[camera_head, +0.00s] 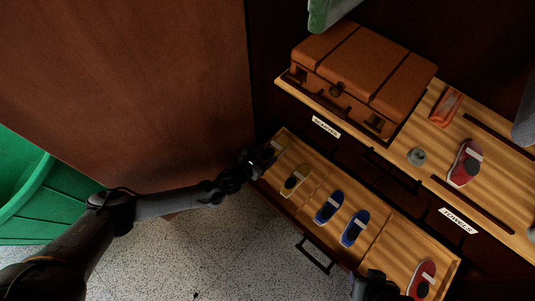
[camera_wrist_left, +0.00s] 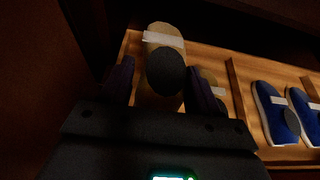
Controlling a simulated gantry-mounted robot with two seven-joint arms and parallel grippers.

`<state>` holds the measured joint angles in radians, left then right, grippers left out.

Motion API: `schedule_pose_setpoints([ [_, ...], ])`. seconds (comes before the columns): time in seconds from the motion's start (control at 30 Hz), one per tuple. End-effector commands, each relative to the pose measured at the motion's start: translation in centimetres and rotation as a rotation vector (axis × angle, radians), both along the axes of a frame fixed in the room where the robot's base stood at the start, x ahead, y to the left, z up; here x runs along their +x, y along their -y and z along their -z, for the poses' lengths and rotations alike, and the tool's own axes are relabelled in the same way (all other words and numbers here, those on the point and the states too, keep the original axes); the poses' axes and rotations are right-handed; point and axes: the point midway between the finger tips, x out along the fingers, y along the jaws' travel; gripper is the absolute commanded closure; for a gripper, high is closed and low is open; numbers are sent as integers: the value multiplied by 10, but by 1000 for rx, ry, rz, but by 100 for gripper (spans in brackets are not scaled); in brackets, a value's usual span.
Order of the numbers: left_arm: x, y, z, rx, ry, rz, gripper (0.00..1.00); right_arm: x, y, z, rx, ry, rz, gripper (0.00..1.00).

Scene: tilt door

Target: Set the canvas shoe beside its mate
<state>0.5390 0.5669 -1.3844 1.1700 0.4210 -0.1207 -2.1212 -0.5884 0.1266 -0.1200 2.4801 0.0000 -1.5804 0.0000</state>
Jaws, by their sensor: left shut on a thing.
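My left gripper (camera_head: 258,163) is at the left end of the open tilt-out drawer. It is shut on a tan-yellow canvas shoe (camera_head: 280,143) with a pale strap. In the left wrist view, this shoe (camera_wrist_left: 165,35) sits between my left fingers (camera_wrist_left: 160,90). Another yellow shoe (camera_head: 292,184) lies just to its right in the same compartment; in the left wrist view it is partly hidden behind a finger. My right gripper (camera_head: 376,285) shows dark at the bottom edge, left of a red shoe (camera_head: 422,279); its jaws are not clear.
Two blue shoes (camera_head: 341,219) lie in the drawer's middle compartment. The shelf above holds a brown suitcase (camera_head: 362,70), another red shoe (camera_head: 465,162), a small grey object (camera_head: 416,156) and an orange item (camera_head: 446,107). A wooden panel (camera_head: 150,100) stands left; a green bin (camera_head: 25,190) is at far left.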

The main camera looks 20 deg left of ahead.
Motion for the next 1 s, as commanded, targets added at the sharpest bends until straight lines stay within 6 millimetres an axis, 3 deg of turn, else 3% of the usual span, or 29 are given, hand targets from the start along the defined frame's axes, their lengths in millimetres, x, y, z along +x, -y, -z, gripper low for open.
schedule_pose_setpoints([
  [0.37,0,1,-2,-5,7,-1,72,3,-1,-5,3,7,2,57],
  [1.0,0,0,50,-3,6,-1,72,4,-2,37,10,9,6,57],
])
